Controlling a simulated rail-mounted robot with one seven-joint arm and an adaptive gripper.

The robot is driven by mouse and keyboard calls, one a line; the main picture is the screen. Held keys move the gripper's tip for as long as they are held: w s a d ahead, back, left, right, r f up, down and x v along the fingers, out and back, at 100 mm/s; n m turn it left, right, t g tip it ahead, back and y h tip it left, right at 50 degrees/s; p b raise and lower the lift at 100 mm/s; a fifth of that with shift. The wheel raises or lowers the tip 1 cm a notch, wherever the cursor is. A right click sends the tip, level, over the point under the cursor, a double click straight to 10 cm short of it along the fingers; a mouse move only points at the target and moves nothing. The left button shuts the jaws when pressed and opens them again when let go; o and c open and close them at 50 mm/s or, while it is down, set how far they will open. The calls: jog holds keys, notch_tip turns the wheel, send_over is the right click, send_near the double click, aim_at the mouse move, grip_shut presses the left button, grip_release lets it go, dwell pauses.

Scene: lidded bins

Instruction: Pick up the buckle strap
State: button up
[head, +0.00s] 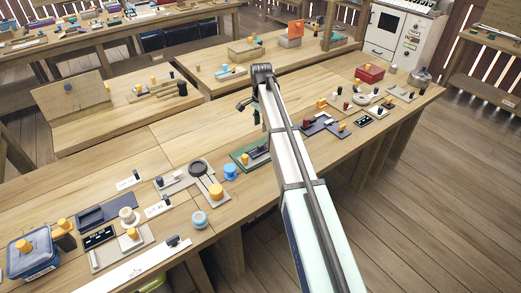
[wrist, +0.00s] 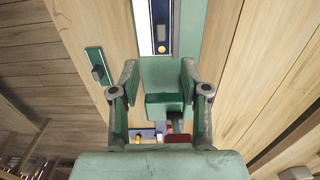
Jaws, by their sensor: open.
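My gripper (wrist: 158,75) is open, with its two fingers apart in the wrist view. A green block (wrist: 165,105) shows between the fingers, with a dark piece below it; I cannot tell whether this is the buckle strap. A green board (wrist: 182,68) lies beyond, with a dark strip (wrist: 161,28) and a yellow knob on it. In the head view a green board (head: 239,158) with a dark fixture sits on the table, left of my arm. My gripper hangs above the table there, partly hidden by the arm. No contact with anything is visible.
A small green plate (wrist: 94,66) with a dark knob lies left of the gripper. Bare wood (head: 130,155) lies farther left.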

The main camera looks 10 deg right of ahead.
jog(key=p, duration=0.2)
send_over(261, 145)
notch_tip(261, 145, down, 7)
jog(key=shift+s+f, duration=0.1)
jog(key=shift+s, duration=0.05)
jog(key=shift+a+f+p, duration=0.1)
jog(key=shift+f+p, duration=0.95)
jog(key=shift+f, duration=1.55)
grip_shut()
